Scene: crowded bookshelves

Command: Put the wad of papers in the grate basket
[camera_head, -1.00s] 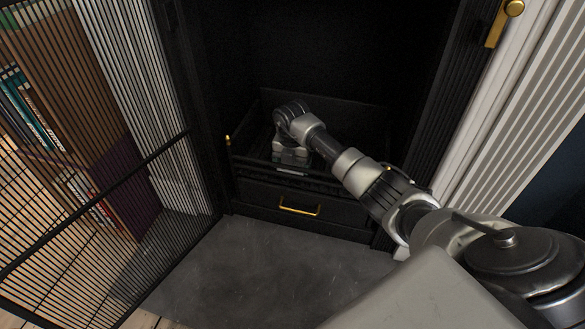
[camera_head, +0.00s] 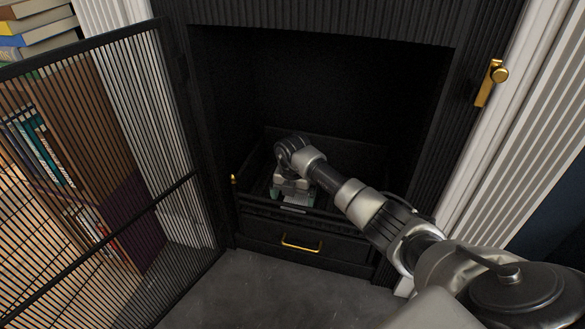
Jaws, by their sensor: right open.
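The black grate basket (camera_head: 255,208) sits inside the dark fireplace, above a drawer with a brass handle. My right arm reaches in from the lower right. My right gripper (camera_head: 291,200) points down into the basket, just behind its front rail, with its jaws open. No wad of papers can be made out; the gripper and the dark rail hide much of the basket floor. My left gripper is not in view.
A black slatted fireplace door (camera_head: 100,170) stands open on the left, with bookshelves behind it. A brass latch (camera_head: 490,83) is on the right edge of the opening. The grey hearth slab (camera_head: 255,295) in front is clear.

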